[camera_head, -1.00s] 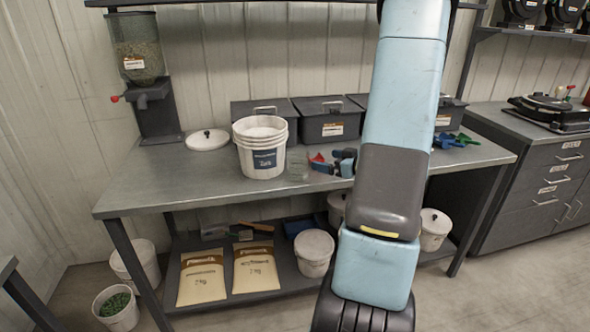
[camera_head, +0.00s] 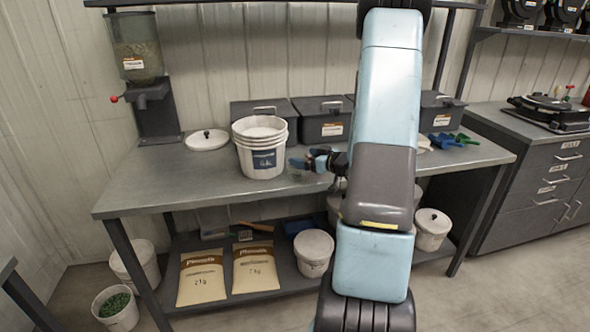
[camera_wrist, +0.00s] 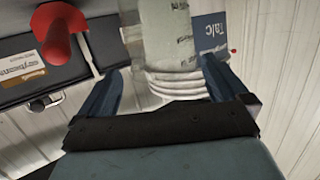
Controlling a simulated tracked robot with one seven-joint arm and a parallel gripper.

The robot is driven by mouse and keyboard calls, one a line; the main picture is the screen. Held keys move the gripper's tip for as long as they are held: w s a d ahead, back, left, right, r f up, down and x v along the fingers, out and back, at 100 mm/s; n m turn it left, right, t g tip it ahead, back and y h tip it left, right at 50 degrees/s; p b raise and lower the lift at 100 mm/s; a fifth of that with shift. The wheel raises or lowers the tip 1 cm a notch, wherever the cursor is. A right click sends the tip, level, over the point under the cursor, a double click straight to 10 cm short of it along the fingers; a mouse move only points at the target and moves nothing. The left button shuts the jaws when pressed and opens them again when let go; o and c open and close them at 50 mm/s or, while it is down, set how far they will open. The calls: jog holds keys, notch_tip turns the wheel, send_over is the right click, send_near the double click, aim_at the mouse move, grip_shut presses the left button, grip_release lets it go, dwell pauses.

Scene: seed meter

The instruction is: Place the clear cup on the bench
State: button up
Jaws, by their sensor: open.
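The clear cup (camera_wrist: 168,40) is see-through with small dark marks on its side. In the wrist view it shows ahead of and between the two blue fingers of my gripper (camera_wrist: 160,78), which are apart. In the head view my gripper (camera_head: 308,163) is low over the bench (camera_head: 215,188), just right of the white bucket stack (camera_head: 262,160). The cup is hard to make out there, at the fingers beside the buckets. Whether the fingers touch it cannot be told.
The buckets, with a blue label (camera_wrist: 210,32), stand close behind the cup in the wrist view. A red object (camera_wrist: 60,45) is near on the left. Dark lidded bins (camera_head: 322,122) line the back. The bench's left front is clear.

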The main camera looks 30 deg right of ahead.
aim_at(290, 153)
jog(key=x, duration=0.4)
jog(key=shift+w+a, duration=0.1)
jog(key=shift+a, duration=0.1)
jog(key=shift+c, duration=0.4)
jog(key=c, duration=0.8)
jog(key=shift+r, duration=0.1)
